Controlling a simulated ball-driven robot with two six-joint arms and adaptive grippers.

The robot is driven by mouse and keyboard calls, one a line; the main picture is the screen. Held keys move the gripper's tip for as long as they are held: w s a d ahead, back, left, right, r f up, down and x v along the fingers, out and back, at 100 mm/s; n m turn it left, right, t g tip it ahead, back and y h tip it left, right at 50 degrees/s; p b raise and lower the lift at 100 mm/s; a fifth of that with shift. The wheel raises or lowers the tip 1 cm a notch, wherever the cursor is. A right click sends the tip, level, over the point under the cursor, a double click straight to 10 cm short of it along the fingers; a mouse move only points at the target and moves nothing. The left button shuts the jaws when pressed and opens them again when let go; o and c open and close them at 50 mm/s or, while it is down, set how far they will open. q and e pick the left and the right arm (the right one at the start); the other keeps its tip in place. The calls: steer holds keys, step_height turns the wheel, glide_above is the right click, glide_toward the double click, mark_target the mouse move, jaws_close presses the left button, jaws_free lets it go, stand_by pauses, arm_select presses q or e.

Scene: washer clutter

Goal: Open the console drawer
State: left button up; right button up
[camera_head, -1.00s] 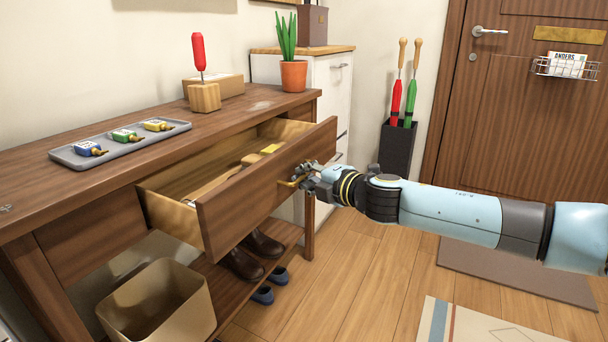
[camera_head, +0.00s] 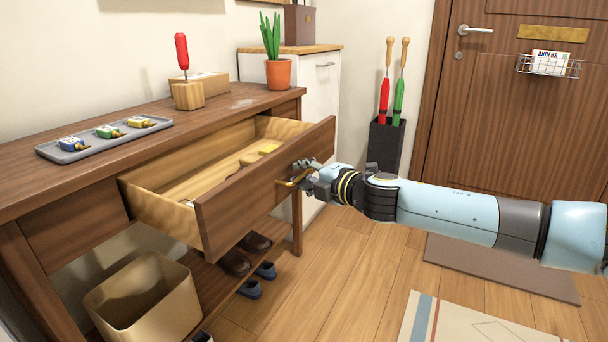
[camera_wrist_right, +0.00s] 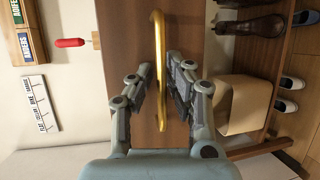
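The console drawer (camera_head: 225,222) is pulled well out of the wooden console (camera_head: 75,222). Its inside shows, with a yellow item and a light wooden-looking one in it. My right gripper (camera_head: 303,176) is at the drawer's front, at the brass handle (camera_head: 286,182). In the right wrist view the handle (camera_wrist_right: 158,28) runs between the two fingers of the gripper (camera_wrist_right: 161,85), which are close in on both sides of it. The fingertips are partly hidden in the head view. My left gripper is not in view.
A tray (camera_head: 60,154) with small tagged items, a red-handled tool (camera_head: 182,52) in a wooden block and a potted plant (camera_head: 278,73) stand on the console. A bin (camera_head: 150,305) and shoes (camera_head: 236,262) are below. The floor (camera_head: 335,265) beside the drawer is clear.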

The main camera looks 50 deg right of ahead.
steer(key=shift+o, duration=1.2)
steer(key=shift+s, duration=0.15)
steer(key=v, duration=1.1)
steer(key=shift+s, duration=0.4)
steer(key=shift+r, duration=0.1)
